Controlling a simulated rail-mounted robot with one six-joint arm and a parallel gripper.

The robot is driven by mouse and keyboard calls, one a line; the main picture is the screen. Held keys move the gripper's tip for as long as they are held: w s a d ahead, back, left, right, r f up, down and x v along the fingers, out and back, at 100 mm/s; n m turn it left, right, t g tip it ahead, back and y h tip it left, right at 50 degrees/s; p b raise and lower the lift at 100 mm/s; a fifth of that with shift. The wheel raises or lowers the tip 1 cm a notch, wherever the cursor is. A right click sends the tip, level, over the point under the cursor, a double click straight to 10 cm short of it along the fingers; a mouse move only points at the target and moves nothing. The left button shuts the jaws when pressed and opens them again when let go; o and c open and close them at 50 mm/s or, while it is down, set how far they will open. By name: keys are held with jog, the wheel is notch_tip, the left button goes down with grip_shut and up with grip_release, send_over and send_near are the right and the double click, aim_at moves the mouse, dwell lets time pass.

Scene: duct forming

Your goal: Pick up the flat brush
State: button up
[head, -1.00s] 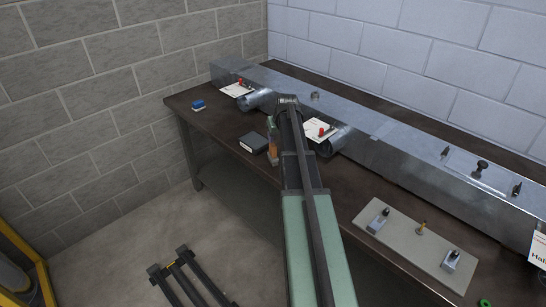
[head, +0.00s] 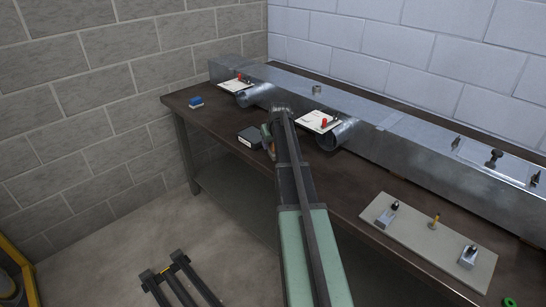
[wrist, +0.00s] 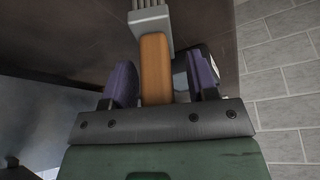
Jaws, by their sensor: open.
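The flat brush shows in the wrist view (wrist: 155,68), with an orange-brown wooden handle and a grey ferrule and bristle end at the top. My gripper (wrist: 161,78) is open, with one purple-blue finger on each side of the handle. A gap shows between the handle and the right finger; the left finger is closer to it, and I cannot tell if it touches. In the head view, my gripper (head: 268,139) is at the table's front edge beside a dark box. The brush there is mostly hidden by my arm.
The dark box (head: 250,137) stands just left of my gripper. A blue block (head: 196,102) lies at the table's left end. A long metal duct (head: 400,137) runs along the back, with cards (head: 318,121) by its round stubs. A grey board with fittings (head: 425,241) lies at right.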

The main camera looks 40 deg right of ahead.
jog(key=shift+r, duration=0.1)
grip_shut()
notch_tip(320, 180, up, 20)
jog(key=p, duration=2)
jog(key=c, duration=0.8)
grip_release()
jog(key=shift+c, duration=0.6)
